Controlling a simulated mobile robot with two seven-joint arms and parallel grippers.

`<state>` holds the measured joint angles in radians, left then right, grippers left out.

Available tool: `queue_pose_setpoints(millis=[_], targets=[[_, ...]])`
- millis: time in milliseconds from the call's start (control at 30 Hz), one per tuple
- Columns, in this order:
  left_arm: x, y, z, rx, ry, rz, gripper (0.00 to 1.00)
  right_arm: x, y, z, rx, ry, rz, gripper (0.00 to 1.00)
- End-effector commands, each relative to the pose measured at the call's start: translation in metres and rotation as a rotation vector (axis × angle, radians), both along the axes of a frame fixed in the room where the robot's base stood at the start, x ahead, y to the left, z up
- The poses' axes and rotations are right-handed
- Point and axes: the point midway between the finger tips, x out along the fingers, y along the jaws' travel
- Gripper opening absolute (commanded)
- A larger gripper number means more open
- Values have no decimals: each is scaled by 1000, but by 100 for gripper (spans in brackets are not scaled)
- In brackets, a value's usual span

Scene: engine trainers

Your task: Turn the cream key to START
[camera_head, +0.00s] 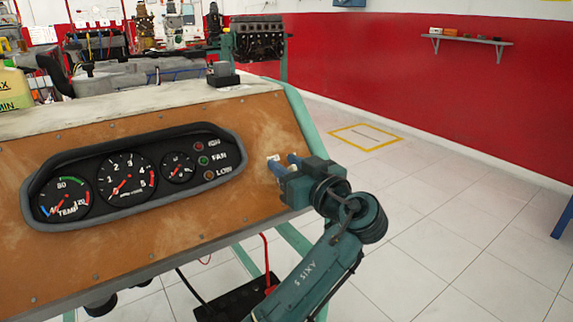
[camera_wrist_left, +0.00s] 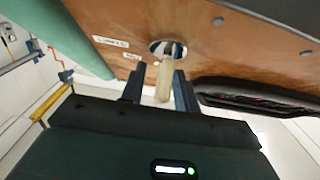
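The cream key (camera_wrist_left: 163,82) shows in the left wrist view, sticking out of a round metal ignition lock (camera_wrist_left: 157,47) in the brown panel. My left gripper (camera_head: 283,163) is at the right end of the panel in the head view. Its two blue fingers stand on either side of the key in the wrist view. A gap shows between the key and the finger on the picture's left; the other finger is close to it, and I cannot tell if they touch. The key and lock are hidden behind the gripper in the head view. My right gripper is not in view.
The brown panel (camera_head: 150,245) carries a black gauge cluster (camera_head: 135,175) left of my gripper. Small white labels (camera_wrist_left: 110,42) sit near the lock. A battery (camera_head: 235,298) with a red cable is below the panel.

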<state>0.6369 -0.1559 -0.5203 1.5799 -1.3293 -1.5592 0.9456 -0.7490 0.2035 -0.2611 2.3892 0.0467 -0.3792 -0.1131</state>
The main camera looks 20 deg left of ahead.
Motion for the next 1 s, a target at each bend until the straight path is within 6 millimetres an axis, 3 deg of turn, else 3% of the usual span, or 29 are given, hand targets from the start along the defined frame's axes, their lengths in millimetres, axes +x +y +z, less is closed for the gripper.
queue_pose_setpoints(millis=[67,433,1000], targets=[[0,0,0,0,0,0,31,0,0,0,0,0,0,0],[0,0,0,0,0,0,1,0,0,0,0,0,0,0],[1,0,2,35,46,-51,0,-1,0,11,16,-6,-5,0]])
